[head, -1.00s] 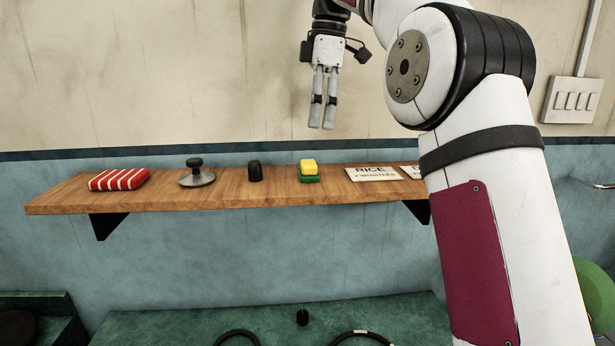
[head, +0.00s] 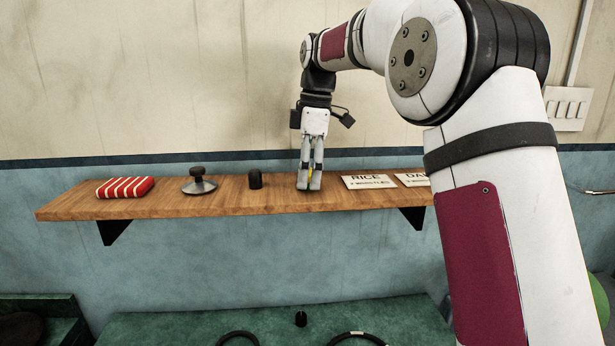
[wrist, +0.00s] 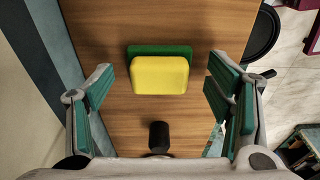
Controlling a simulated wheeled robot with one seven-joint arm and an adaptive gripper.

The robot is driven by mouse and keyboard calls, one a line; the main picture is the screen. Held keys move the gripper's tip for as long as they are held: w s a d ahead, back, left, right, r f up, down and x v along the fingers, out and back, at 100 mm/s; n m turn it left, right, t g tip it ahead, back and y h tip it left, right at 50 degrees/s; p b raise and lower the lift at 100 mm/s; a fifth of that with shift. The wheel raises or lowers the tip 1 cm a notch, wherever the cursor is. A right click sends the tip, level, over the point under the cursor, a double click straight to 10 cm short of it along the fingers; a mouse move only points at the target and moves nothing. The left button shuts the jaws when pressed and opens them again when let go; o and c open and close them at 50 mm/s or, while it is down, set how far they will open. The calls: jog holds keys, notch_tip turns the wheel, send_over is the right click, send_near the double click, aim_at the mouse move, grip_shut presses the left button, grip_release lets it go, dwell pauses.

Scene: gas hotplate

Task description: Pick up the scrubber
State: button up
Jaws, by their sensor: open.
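The scrubber (wrist: 160,75) is a yellow block with a green layer under it. In the wrist view it lies on the wooden shelf, between my two fingers, with a gap on each side. In the head view my gripper (head: 309,187) points down at it and hides nearly all of it; only a sliver of yellow shows between the fingers. My gripper is open and holds nothing. It also shows in the wrist view (wrist: 158,88), its green-padded fingers spread wide.
A green worktop lies below the shelf.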

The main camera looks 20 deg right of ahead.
jog(key=shift+f, duration=0.15)
jog(key=c, duration=1)
jog(key=shift+c, duration=0.2)
jog(key=shift+w+r+b, duration=0.15)
jog(key=shift+r+b, duration=0.5)
jog(key=shift+r, duration=1.05)
jog(key=s+a, duration=0.2)
jog(key=s, duration=0.5)
jog(key=s+a+r+b, duration=0.1)
jog(key=s+a, duration=0.1)
jog(key=s, duration=0.6)
jog(key=shift+s+a+r+b, duration=0.3)
